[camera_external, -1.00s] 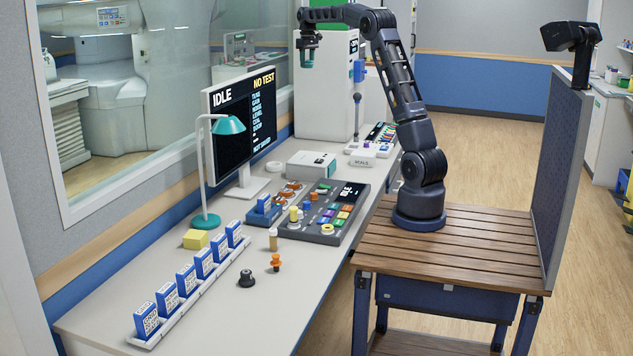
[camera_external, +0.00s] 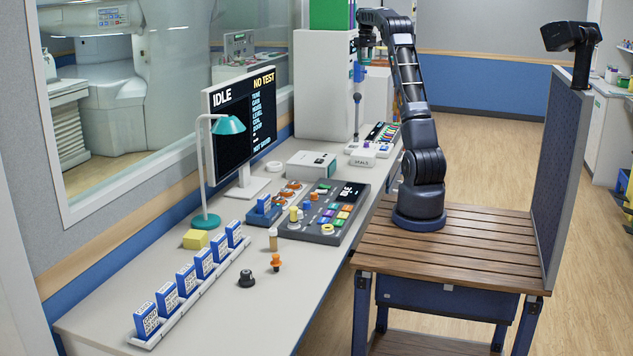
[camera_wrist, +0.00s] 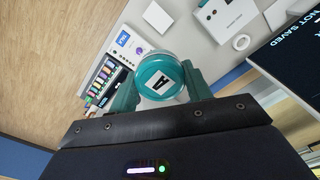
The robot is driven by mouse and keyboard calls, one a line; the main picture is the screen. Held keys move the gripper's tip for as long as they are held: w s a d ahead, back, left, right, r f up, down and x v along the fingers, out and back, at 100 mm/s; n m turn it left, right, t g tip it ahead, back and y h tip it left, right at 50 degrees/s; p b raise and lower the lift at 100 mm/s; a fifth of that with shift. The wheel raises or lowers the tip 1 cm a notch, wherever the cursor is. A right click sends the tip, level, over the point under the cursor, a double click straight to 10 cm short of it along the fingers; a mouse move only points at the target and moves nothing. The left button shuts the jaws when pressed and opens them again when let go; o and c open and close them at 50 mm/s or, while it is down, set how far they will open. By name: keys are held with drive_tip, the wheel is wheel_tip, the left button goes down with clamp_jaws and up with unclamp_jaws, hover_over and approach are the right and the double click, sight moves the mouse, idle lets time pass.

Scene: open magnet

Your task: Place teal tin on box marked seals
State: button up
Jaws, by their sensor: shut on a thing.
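The teal tin (camera_wrist: 160,80) has a white top label with a black letter A. My gripper (camera_external: 365,48) is shut on it, with a teal finger on either side in the wrist view. In the external view the tin is small and partly hidden, high above the far end of the desk. The white box marked SEALS (camera_external: 362,162) sits low on the desk, well below my gripper. A white block in the wrist view (camera_wrist: 157,17) looks like this box, but its label cannot be read there. The tin and the box are apart.
A tall white cabinet (camera_external: 323,85) stands left of my gripper. A blue-topped post (camera_external: 357,98) rises behind the SEALS box. A tray of coloured items (camera_external: 381,133), a white carton (camera_external: 311,165), a control panel (camera_external: 325,210) and a monitor (camera_external: 240,125) stand nearby.

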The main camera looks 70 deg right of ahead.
sight(363, 153)
drive_tip(key=f, duration=4.6)
drive_tip(key=shift+s+d, duration=0.25)
drive_tip(key=shift+s, duration=0.1)
drive_tip(key=shift+f, duration=0.2)
drive_tip(key=o, duration=1)
drive_tip(key=shift+r, duration=0.1)
wheel_tip(363, 153, up, 12)
drive_tip(key=shift+r, duration=0.15)
